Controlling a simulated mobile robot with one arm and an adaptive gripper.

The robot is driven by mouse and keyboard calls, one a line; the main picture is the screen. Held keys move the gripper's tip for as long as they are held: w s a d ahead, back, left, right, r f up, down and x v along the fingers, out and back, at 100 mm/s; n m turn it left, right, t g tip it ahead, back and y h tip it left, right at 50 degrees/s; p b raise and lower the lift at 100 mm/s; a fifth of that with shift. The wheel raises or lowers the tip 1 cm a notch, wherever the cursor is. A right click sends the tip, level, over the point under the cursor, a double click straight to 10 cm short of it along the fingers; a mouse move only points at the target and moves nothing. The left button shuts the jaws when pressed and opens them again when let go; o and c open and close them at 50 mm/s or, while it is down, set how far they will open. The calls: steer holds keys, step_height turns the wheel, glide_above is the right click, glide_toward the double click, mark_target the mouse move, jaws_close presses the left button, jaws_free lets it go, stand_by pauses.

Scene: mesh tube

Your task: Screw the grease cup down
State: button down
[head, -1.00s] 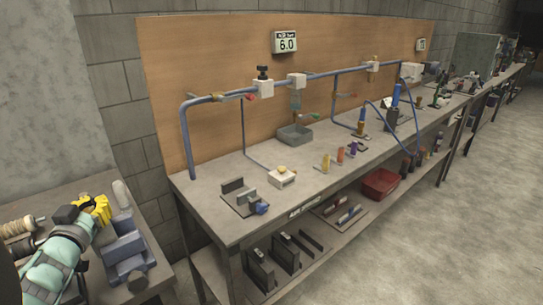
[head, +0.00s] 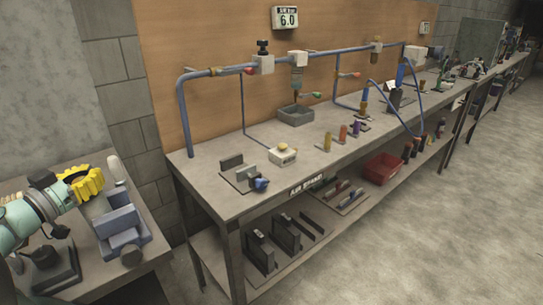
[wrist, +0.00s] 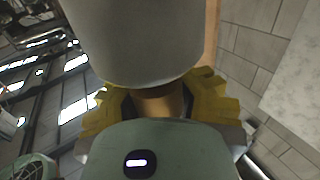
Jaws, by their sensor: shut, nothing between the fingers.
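I cannot pick out the grease cup with certainty. A dark round cap on a dark block (head: 46,256) stands on the near left bench, below my arm. My gripper (head: 90,183), with yellow fingers, is above that bench, left of a light grey rounded cylinder (head: 117,169) beside the grey-blue vise (head: 120,225). In the wrist view the yellow fingers (wrist: 163,98) show at both sides, and a large light grey rounded body (wrist: 135,40) fills the top middle and hides the fingertips. My gripper is shut and empty.
The long workbench (head: 215,200) to the right carries blue piping (head: 215,73), a grey tray (head: 296,114), a white block with a yellowish dome (head: 283,154) and several small coloured cylinders. A red bin (head: 383,169) is on its lower shelf. The floor at right is clear.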

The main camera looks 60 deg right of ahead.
steer(key=shift+s+a+f+m+g+b, duration=0.15)
steer(key=shift+m+g+b, duration=0.95)
steer(key=shift+g+b, duration=0.95)
steer(key=shift+s+m+g+b, duration=0.15)
steer(key=shift+m+g+b, duration=1.15)
steer(key=shift+b, duration=1.2)
steer(key=shift+g+b, duration=0.55)
steer(key=shift+b, duration=0.05)
steer(key=shift+s+m+g+y+b, duration=0.1)
steer(key=shift+m+g+y+b, duration=0.3)
steer(key=shift+m+g+b, duration=0.35)
steer(key=c, duration=0.6)
jaws_free()
steer(key=shift+r, duration=0.2)
